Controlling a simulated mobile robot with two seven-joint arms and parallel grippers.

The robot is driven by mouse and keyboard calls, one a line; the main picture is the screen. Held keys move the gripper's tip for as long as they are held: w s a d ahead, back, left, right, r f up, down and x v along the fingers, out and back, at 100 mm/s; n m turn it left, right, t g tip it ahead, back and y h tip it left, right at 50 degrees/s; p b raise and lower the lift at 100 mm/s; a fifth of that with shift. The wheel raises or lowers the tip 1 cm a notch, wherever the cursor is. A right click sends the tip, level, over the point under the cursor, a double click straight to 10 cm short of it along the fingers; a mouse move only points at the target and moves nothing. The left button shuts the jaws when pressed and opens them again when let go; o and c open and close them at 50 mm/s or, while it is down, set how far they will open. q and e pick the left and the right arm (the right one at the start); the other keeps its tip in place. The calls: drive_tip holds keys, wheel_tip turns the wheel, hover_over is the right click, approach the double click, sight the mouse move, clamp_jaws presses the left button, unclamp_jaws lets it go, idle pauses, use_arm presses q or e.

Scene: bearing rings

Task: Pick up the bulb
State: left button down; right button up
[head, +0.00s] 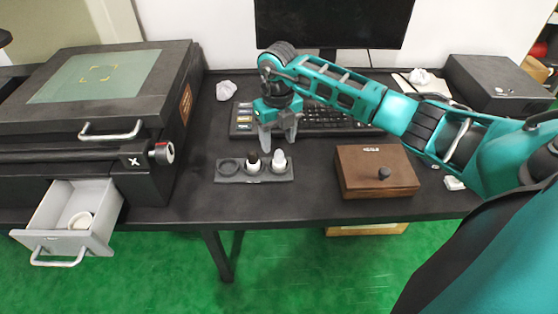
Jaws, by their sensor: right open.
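A dark holder (228,178) with round sockets lies on the black table. A white, bulb-like piece (279,158) stands upright in its right socket; I take it for the bulb. A white piece with a black top (253,161) stands in the middle socket, and the left socket looks empty. My right gripper (278,143) points down just above and behind the two pieces. Its fingers are open, with nothing between them. I cannot tell whether a finger touches either piece. My left gripper is out of view.
A wooden box (376,171) with a dark knob stands right of the holder. A keyboard (325,120) and a monitor (330,22) are behind. A black machine (95,95) is at left, with an open drawer (72,217) holding a white ring (81,220). The table's front strip is clear.

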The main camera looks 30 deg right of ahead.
sight(279, 152)
drive_tip(key=f, duration=0.4)
drive_tip(key=shift+s+f, duration=0.35)
drive_tip(key=shift+a, duration=0.1)
clamp_jaws()
drive_tip(key=shift+s, duration=0.1)
